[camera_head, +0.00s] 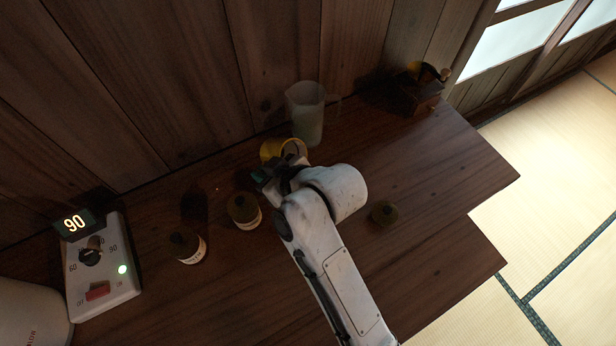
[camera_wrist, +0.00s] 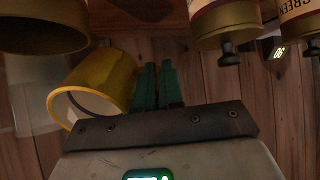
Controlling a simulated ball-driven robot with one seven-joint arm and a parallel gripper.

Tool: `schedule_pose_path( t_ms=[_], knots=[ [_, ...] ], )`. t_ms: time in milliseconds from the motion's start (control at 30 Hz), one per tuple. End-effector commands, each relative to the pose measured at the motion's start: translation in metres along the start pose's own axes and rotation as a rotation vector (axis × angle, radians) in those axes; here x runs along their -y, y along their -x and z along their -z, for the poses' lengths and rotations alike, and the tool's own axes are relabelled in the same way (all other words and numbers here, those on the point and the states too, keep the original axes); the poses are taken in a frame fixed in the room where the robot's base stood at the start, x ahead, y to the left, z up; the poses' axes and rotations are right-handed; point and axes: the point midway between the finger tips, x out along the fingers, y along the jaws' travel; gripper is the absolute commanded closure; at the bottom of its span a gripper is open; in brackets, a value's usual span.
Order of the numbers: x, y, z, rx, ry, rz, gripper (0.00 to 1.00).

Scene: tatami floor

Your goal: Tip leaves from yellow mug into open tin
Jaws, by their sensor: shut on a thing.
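The yellow mug (camera_head: 270,150) is at the back of the table, just beyond my gripper (camera_head: 266,177). In the wrist view the yellow mug (camera_wrist: 108,75) tilts, its pale-lined mouth facing lower left in this upside-down picture. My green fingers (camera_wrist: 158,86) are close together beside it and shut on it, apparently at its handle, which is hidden. No leaves show. A small olive round container (camera_head: 384,213) without visible label, possibly the open tin, stands right of my arm. Its inside cannot be made out.
Two labelled tins with knobbed lids (camera_head: 244,209) (camera_head: 187,246) stand left of my gripper. A clear pitcher (camera_head: 307,115) is close behind the mug. A dark box (camera_head: 415,92) stands at back right. A control panel (camera_head: 100,268) is at left. The table's right part is clear.

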Motion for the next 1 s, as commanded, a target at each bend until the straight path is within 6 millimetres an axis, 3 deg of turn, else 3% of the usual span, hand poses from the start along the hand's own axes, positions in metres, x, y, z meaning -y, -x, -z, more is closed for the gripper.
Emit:
schedule_pose_path(
  t_ms=[1000],
  knots=[
    [-0.0006, 0.0048, 0.004, -0.139, 0.001, -0.002, 1.0]
  ],
)
